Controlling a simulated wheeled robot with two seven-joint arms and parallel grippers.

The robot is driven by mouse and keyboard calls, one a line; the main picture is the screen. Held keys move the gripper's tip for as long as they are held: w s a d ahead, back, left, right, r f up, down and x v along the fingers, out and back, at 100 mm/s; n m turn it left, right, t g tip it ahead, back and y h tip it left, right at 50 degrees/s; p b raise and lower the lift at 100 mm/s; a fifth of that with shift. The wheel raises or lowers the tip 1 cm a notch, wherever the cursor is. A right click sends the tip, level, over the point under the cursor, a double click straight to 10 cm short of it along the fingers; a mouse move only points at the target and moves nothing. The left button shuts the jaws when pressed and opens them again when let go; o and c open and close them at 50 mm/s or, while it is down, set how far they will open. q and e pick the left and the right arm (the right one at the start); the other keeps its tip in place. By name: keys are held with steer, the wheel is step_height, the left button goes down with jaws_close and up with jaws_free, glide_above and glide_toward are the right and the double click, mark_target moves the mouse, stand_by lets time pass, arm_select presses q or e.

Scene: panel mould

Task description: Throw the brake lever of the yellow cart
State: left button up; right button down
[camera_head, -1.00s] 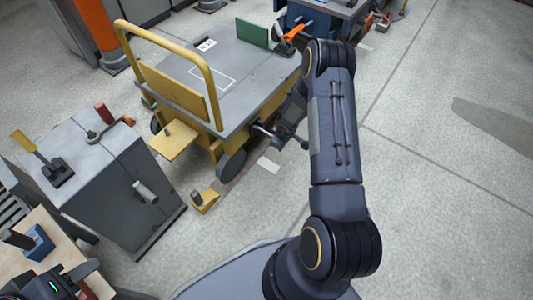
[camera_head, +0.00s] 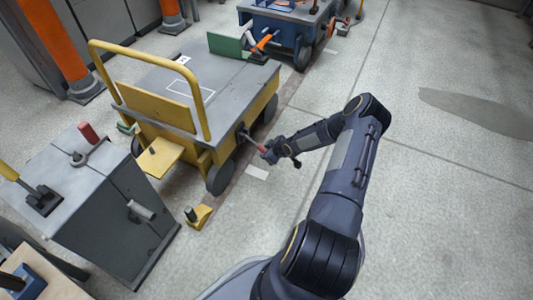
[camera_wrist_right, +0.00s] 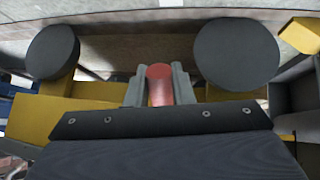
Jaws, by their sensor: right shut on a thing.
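The yellow cart (camera_head: 227,140) with a grey top stands left of centre in the head view. Its brake lever (camera_head: 249,139) sticks out from its near right side between the wheels, pointing to the right, with a red grip at its end. My right gripper (camera_head: 266,152) is shut on that red grip. In the right wrist view the red grip (camera_wrist_right: 159,75) shows between the two grey fingers (camera_wrist_right: 157,88), with the cart's dark wheels on either side. My left gripper is out of view.
A yellow wheel chock (camera_head: 199,216) lies on the floor by the near wheel. A grey cabinet (camera_head: 130,215) with levers stands at the left. A blue cart (camera_head: 285,28) stands behind. The floor at the right is clear.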

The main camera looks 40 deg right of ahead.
steer(key=shift+w, duration=0.1)
steer(key=c, duration=1.3)
jaws_free()
steer(key=shift+r, duration=0.1)
steer(key=p+v, duration=0.3)
steer(key=v, duration=0.4)
steer(key=shift+s+r, duration=0.15)
steer(key=shift+s, duration=0.1)
